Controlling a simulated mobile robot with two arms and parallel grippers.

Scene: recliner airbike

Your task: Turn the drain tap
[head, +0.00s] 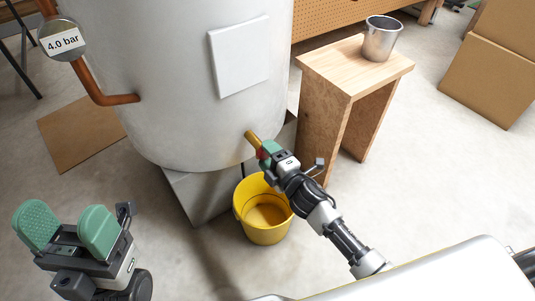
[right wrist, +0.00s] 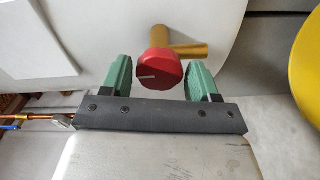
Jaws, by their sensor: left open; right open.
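The drain tap is a red knob (right wrist: 158,72) on a brass spout (right wrist: 188,49), low on the white tank (head: 185,70). In the head view the brass spout (head: 253,138) shows, and my right gripper (head: 267,152) hides most of the red knob. In the right wrist view my right gripper (right wrist: 160,82) is open, with one green finger on each side of the knob. The knob sits between the fingertips, with a gap visible at the left finger; contact at the right finger is unclear. My left gripper (head: 67,230) is open and empty at the lower left, away from the tank.
A yellow bucket (head: 240,213) stands on the floor below the tap. A wooden stand (head: 340,80) with a metal cup (head: 381,40) is to the right. A copper pipe (head: 90,85) with a gauge (head: 62,40) reading 4.0 bar is at the left. Cardboard boxes (head: 490,80) stand at the far right.

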